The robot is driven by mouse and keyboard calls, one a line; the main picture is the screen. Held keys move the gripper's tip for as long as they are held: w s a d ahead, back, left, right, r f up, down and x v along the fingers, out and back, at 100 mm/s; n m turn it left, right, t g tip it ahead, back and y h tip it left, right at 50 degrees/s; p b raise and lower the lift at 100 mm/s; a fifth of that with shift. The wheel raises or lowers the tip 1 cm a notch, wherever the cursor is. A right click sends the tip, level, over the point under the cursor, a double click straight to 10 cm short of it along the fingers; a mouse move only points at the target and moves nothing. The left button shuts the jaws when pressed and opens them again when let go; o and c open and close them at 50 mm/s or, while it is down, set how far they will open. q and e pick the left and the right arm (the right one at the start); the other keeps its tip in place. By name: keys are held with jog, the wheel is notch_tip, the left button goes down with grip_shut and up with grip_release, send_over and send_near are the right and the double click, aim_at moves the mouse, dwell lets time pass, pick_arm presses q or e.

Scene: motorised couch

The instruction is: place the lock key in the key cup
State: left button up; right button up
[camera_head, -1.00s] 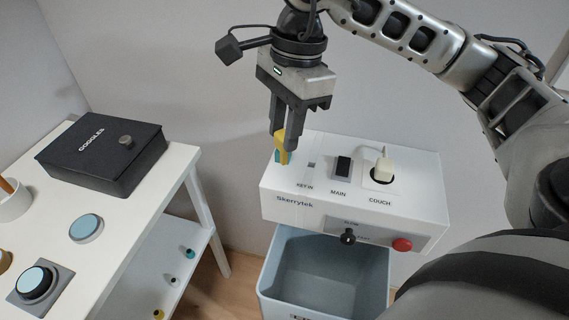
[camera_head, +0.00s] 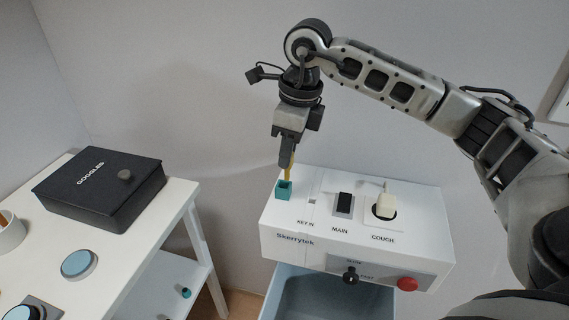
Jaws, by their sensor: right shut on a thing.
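My right gripper (camera_head: 286,163) is shut on the yellow lock key (camera_head: 289,174), which points down from the fingertips. The small teal key cup (camera_head: 284,190) stands on the left of the white control box's top. The key's lower end is at the cup's top, at its far side in the picture. I cannot tell whether it is inside the opening, behind it or just above it. My left gripper is not in view.
The white control box (camera_head: 291,243) carries a key slot, a black main switch (camera_head: 344,203), a white couch plug (camera_head: 385,206) and a red button (camera_head: 407,284). A blue-grey bin (camera_head: 330,300) is below it. A white table with a black goggles box (camera_head: 88,196) stands left.

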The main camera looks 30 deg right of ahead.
jog(key=shift+w+d+f, duration=0.2)
jog(key=shift+w+f, duration=0.3)
jog(key=shift+f, duration=0.65)
jog(key=shift+w+d+f, duration=0.2)
jog(key=shift+w+f, duration=0.35)
jog(key=shift+f, duration=0.65)
jog(key=shift+w+d+f, duration=0.2)
jog(key=shift+w+f, duration=0.3)
jog(key=shift+f, duration=0.65)
jog(key=shift+f, duration=0.1)
jog(key=shift+f, duration=0.15)
jog(key=o, duration=1)
